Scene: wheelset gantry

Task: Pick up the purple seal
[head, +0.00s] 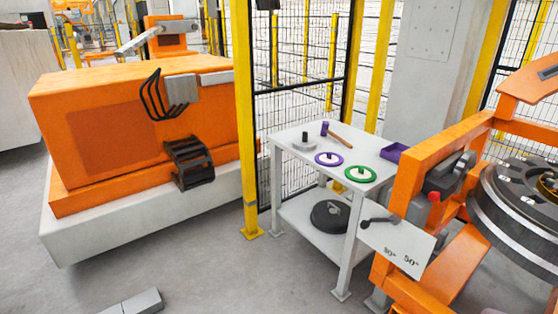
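The purple seal (329,159) is a flat purple ring with a pale centre. It lies flat on the top of a small white table (300,170), near its front edge. A green ring (360,174) of similar shape lies to its right, apart from it. My gripper is not in view, so nothing shows of its position or state.
Also on the table are a grey disc with a dark knob (304,144), a purple cylinder (324,128), a brown-handled tool (340,137) and a purple tray (394,152). A yellow post (244,120) stands left; an orange frame (410,200) stands close right.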

